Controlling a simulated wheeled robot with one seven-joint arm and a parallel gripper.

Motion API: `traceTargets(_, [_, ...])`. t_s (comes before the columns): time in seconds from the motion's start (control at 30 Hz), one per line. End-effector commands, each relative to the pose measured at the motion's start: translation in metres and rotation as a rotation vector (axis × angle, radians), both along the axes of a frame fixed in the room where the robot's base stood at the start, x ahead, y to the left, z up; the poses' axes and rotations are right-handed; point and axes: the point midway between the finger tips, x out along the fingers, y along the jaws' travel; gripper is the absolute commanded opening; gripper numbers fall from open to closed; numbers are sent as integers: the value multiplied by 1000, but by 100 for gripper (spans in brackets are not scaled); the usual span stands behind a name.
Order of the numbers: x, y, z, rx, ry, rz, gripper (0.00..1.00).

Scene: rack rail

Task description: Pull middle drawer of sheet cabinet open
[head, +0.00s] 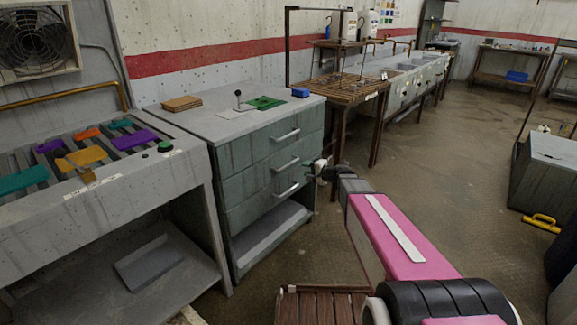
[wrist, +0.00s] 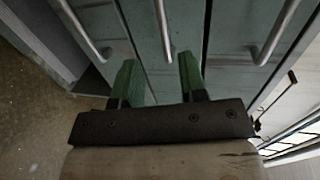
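The sheet cabinet (head: 232,147) is grey-green, with three stacked drawer fronts and bar handles. All three drawers look shut. The middle drawer's handle (head: 287,164) also shows in the wrist view (wrist: 161,28), running down toward the gap between my fingers. My gripper (head: 319,168) is in front of the cabinet's right side, at about the middle handle's height. In the wrist view my gripper (wrist: 158,62) has two green fingers spread apart, one on each side of the middle handle's line. Nothing is held. I cannot tell whether the fingers touch the handle.
The neighbouring handles lie left (wrist: 82,30) and right (wrist: 276,32) of my fingers in the wrist view. A sorting bench (head: 100,195) adjoins the cabinet's left. A slatted wooden pallet (head: 318,307) lies on the floor in front. The floor (head: 440,165) to the right is open.

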Motion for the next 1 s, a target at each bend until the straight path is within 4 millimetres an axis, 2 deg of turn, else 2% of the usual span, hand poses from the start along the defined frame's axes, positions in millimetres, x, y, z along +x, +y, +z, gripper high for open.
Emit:
traceTargets(0.17, [10,7,0,17,-2,-8,39])
traceTargets(0.7, [61,73,-18,15,-2,-8,39])
traceTargets(1.0, [68,84,-20,15,-2,-8,39])
